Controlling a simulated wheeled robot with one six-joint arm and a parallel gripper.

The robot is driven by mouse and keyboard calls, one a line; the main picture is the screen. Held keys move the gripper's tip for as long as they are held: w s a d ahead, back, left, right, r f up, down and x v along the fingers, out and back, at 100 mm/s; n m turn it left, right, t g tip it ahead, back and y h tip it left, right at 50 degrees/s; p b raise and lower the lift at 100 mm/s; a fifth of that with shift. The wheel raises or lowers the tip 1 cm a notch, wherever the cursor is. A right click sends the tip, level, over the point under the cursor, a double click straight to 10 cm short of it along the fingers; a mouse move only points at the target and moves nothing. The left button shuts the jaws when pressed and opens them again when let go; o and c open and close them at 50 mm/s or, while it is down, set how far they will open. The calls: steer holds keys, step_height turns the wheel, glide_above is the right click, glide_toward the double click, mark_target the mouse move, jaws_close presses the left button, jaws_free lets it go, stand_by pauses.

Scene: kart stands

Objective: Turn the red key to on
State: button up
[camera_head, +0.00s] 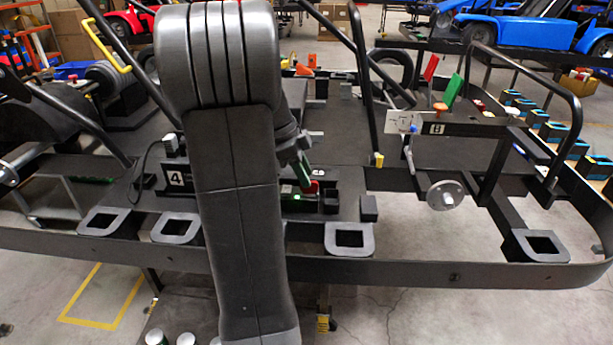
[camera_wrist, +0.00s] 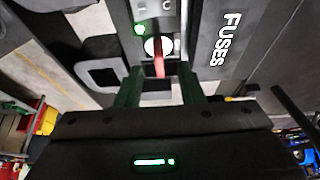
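My gripper (camera_wrist: 161,84) is open, with one green finger on each side of the key and visible gaps between. I cannot tell whether the fingertips reach past the handle. In the head view, the red key (camera_head: 312,187) shows just below my gripper's green finger (camera_head: 302,166); my arm hides part of the panel.
A panel marked FUSES (camera_wrist: 226,40) lies right of the switch. A block labelled 4 (camera_head: 175,178) stands left of my arm. The kart frame's black rail (camera_head: 420,272) runs across the front. Dark tube hoops (camera_head: 530,75) rise at the right.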

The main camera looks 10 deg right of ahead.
steer(key=p+v, duration=0.1)
steer(key=v, duration=1.1)
steer(key=shift+f, duration=0.1)
steer(key=b+x, duration=0.1)
steer(key=x, duration=1.2)
steer(key=shift+s+f, duration=0.1)
steer(key=shift+d+f, duration=0.15)
steer(key=shift+f, duration=0.15)
steer(key=shift+r+n+t, duration=0.1)
steer(key=shift+n+t, duration=0.4)
steer(key=shift+n, duration=0.8)
